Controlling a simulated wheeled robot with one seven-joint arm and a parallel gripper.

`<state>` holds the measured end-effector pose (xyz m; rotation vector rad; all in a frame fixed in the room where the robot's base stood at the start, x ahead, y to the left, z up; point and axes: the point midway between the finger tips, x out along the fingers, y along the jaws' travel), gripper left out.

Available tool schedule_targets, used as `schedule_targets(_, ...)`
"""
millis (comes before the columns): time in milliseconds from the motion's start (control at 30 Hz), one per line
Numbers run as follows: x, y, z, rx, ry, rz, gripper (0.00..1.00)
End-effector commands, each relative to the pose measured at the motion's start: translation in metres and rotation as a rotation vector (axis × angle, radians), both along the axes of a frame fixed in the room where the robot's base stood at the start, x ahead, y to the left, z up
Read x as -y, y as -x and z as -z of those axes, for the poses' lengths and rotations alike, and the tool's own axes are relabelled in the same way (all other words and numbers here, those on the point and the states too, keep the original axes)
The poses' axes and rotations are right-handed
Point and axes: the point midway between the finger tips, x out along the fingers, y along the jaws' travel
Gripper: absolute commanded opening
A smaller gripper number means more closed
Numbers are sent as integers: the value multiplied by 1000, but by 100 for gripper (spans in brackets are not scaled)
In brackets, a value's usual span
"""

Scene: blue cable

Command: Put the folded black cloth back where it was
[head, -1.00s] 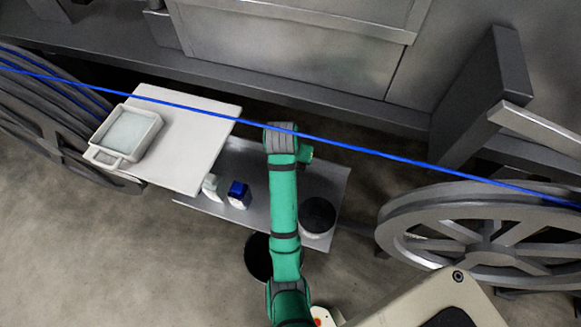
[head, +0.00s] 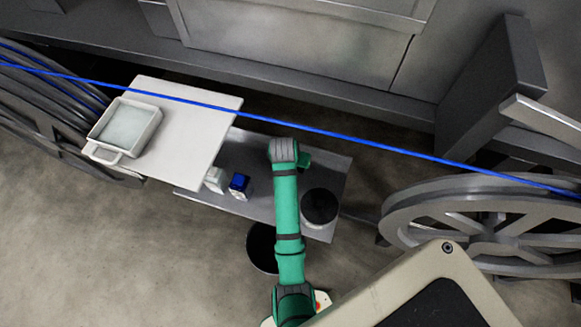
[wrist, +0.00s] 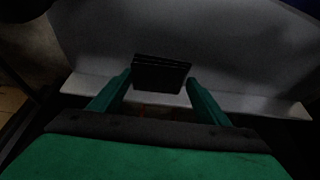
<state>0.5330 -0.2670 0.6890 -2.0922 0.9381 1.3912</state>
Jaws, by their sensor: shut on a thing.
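The folded black cloth (wrist: 162,72) shows in the wrist view as a small dark stack of layers. My gripper (wrist: 160,84) has its two green fingers on either side of the cloth and is shut on it. A grey surface (wrist: 225,65) lies behind and below the cloth; I cannot tell whether the cloth touches it. In the head view my green arm reaches over the grey low table (head: 262,160).
A blue cable (head: 345,137) runs across, just beyond my arm's end. The low table carries a white container (head: 214,180), a blue one (head: 239,183) and a black round pot (head: 320,206). A white board (head: 190,150) with a tray (head: 104,157) is left. A cable reel (head: 480,225) stands right.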

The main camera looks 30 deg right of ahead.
Motion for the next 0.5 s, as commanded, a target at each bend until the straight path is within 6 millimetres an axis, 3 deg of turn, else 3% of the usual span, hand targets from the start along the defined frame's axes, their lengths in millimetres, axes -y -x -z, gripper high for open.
schedule_targets(500,-2,-1,46,0,0,-3,52)
